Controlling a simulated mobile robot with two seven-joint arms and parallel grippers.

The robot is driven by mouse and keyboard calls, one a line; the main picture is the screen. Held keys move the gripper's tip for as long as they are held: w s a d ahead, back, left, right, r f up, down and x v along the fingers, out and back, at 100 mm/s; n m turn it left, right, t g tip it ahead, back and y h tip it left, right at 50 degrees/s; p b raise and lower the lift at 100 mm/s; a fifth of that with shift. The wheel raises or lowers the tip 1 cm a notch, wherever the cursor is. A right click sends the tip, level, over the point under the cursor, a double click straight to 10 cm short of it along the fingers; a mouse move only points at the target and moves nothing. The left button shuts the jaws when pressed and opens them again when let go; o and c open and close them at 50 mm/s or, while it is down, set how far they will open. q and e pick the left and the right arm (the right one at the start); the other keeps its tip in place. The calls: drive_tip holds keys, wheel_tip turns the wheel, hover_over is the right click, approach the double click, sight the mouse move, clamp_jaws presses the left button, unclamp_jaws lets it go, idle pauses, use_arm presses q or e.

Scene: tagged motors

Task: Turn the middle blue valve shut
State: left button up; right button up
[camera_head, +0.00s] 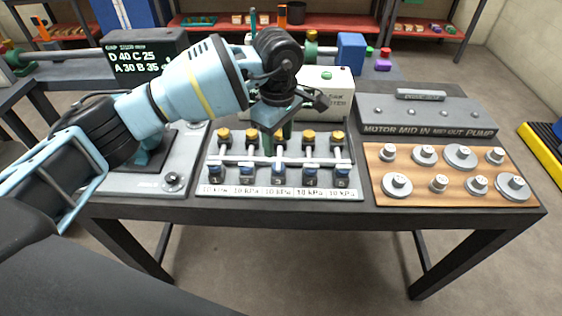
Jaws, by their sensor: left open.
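The valve panel (213,188) lies on the middle of the table, with a row of blue valves along its front and a row of yellow valves behind. The middle blue valve (278,170) stands in the centre of the front row. A pale pipe runs behind it. My left gripper (277,145) comes in from the upper left and points down over the panel's centre, above and behind the middle blue valve. It is open, and its dark fingers hide part of the middle yellow valve. I cannot tell whether the fingers touch anything. My right gripper is not in view.
A wooden board (418,191) with several metal weights lies at the right. Behind it is a grey motor case (425,116). A white box (335,103) with a green button stands behind the panel. A dark display (145,52) stands at the back left.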

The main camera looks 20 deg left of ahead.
sight(279, 167)
use_arm(q)
wheel_tip(279, 167, down, 6)
drive_tip(key=shift+f, duration=0.85)
